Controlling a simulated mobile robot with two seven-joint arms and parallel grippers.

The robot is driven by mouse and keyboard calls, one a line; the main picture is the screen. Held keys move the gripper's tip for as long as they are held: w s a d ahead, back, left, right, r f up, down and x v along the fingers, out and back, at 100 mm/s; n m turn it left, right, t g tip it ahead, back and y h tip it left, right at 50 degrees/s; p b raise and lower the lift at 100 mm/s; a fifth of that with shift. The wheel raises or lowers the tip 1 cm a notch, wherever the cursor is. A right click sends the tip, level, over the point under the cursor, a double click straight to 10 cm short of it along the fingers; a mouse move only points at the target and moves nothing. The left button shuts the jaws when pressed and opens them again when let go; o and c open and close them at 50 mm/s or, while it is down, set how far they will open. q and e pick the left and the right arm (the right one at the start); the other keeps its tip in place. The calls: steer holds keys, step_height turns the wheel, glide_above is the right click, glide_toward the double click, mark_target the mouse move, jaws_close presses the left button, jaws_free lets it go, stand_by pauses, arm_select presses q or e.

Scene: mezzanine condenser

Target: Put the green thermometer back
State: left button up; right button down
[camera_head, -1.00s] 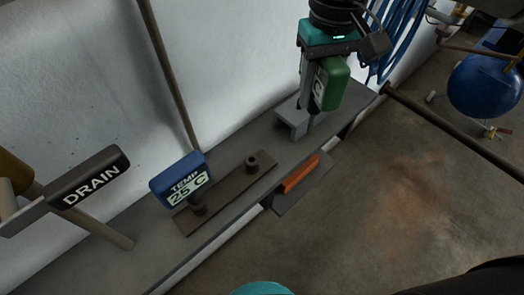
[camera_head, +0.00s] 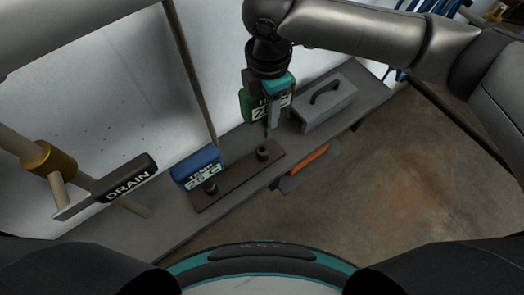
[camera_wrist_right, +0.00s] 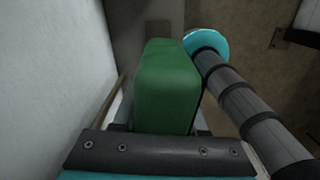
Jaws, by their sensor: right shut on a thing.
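The green thermometer (camera_head: 247,106) is in my right gripper (camera_head: 272,94). Its label is partly hidden by the fingers. It hangs nearly upright over the free socket (camera_head: 264,153) of a dark brown rack (camera_head: 238,178). Its thin stem points down at this socket; I cannot tell whether the tip has entered. The green housing (camera_wrist_right: 168,85) also fills the middle of the right wrist view, between the fingers. My left gripper is not in view.
A grey toolbox (camera_head: 325,105) with a handle stands on the shelf just right of the rack. An orange-handled tool (camera_head: 307,157) is at the shelf's front edge. The DRAIN lever (camera_head: 125,180) and a vertical pipe (camera_head: 190,75) are to the left.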

mark_target(262, 123)
steer(key=shift+s+a+n, duration=0.1)
steer(key=shift+a+n, duration=0.25)
steer(key=shift+n, duration=0.05)
steer(key=shift+a+f, duration=0.1)
steer(key=shift+f, duration=0.1)
steer(key=shift+n, duration=0.3)
step_height(262, 123, down, 6)
steer(key=shift+s+r, duration=0.1)
steer(key=shift+r, duration=0.1)
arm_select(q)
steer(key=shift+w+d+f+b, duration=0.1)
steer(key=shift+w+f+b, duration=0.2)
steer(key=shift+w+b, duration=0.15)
arm_select(e)
steer(key=shift+f, duration=2.1)
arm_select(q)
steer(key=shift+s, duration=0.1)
arm_select(e)
steer(key=shift+f, duration=0.15)
steer(key=shift+c, duration=2.2)
jaws_free()
